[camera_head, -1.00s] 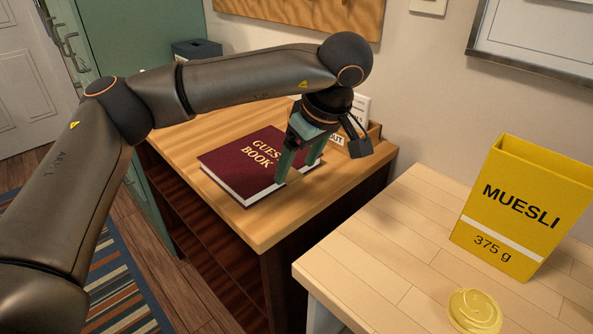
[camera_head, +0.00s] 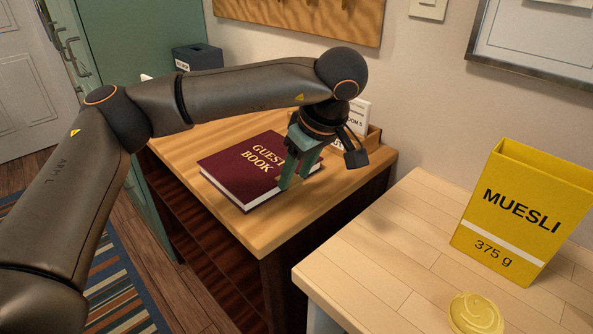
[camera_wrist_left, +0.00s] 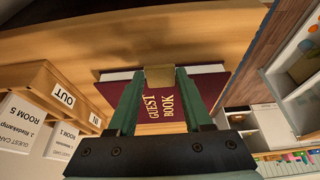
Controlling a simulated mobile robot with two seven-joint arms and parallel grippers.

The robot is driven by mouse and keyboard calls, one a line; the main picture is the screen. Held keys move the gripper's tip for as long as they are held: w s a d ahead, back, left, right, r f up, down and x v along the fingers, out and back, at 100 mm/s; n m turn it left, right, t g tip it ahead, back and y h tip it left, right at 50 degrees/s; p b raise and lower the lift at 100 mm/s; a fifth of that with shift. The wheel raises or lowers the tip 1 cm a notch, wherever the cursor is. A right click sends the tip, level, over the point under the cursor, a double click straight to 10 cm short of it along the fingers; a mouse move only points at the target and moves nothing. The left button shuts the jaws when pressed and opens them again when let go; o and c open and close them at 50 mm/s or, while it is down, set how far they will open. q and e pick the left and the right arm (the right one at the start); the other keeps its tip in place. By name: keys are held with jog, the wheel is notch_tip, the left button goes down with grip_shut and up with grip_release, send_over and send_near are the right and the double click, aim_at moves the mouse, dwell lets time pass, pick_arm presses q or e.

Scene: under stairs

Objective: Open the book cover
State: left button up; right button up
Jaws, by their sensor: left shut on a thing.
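A dark red guest book (camera_head: 235,166) with gold lettering lies flat on the wooden desk, its cover down on the pages. It also shows in the left wrist view (camera_wrist_left: 205,85). My left gripper (camera_head: 296,182) reaches down to the book's right edge with green fingers. In the left wrist view, the left gripper (camera_wrist_left: 160,76) is shut on a tan tab (camera_wrist_left: 159,77) at the middle of the cover's edge. The fingers hide part of the cover and tab. My right gripper is in no view.
A wooden tray (camera_wrist_left: 52,88) marked OUT and IN, with white cards, stands behind the gripper. A dark box (camera_head: 197,57) stands at the desk's back. A yellow muesli box (camera_head: 520,215) and yellow round item (camera_head: 476,313) are on the nearer counter.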

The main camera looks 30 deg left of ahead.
pick_arm(q)
grip_shut()
dwell(0.7)
